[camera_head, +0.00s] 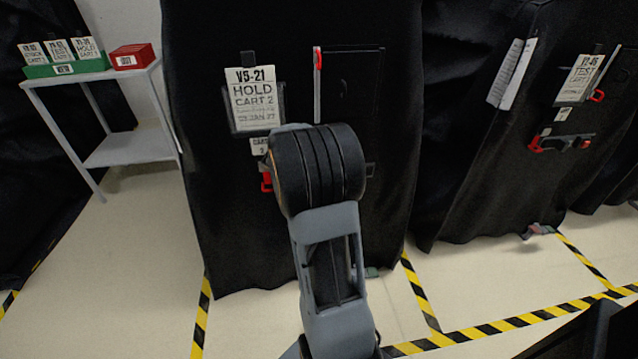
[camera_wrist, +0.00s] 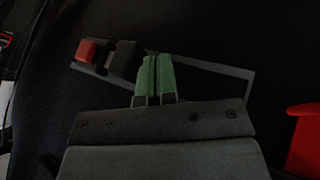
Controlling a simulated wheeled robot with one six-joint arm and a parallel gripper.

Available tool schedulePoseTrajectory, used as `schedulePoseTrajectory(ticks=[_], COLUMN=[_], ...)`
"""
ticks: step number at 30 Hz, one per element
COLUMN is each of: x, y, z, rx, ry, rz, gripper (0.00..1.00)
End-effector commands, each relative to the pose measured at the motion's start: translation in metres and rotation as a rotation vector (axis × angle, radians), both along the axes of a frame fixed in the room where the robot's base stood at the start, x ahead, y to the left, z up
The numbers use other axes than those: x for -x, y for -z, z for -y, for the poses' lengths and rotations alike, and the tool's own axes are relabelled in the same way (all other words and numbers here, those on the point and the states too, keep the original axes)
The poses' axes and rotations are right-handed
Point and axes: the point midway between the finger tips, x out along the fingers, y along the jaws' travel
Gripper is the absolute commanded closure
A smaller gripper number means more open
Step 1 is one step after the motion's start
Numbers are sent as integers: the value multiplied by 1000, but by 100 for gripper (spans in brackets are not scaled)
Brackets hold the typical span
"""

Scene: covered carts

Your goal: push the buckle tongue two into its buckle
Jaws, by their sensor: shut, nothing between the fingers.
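In the wrist view a black buckle (camera_wrist: 122,58) with a red end (camera_wrist: 91,51) lies against the dark cover, on a thin grey-edged plate. My gripper (camera_wrist: 152,62) has its green fingertips shut together with nothing between them. The fingertips are just right of the buckle body; I cannot tell whether they touch it. No tongue can be made out separately. In the head view a red piece (camera_head: 266,182) shows at the left of my arm, below the cart's label. My arm hides my fingers and the rest of the fastening there.
The black-covered cart (camera_head: 225,220) carries a HOLD CART 2 sign (camera_head: 254,99) and a red-topped zip strip (camera_head: 317,85). A second covered cart (camera_head: 480,170) stands at right. A shelf (camera_head: 130,150) with card boxes stands at left. A red part (camera_wrist: 305,140) sits at the wrist view's right edge.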

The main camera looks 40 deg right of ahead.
Motion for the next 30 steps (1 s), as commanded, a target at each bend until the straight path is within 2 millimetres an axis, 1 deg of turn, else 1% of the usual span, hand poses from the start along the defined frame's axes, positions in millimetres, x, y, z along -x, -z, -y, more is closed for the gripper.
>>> schedulePoseTrajectory(ticks=[1, 3, 6, 9, 15, 21, 26, 30], x=[-5, -5, -4, -4, -3, -2, -2, -2], y=[-1, -22, -38, -52, -71, -79, -80, -79], z=[-10, -20, -33, -44, -59, -66, -67, -68], rx=[1, 1, 0, -1, -1, -3, -3, -10], ry=[-8, -8, -8, -8, -6, -4, -8, -65], rz=[4, 6, 7, 7, 7, 5, 2, -40], gripper=[100, 100, 100, 100, 100, 100, 100, 100])
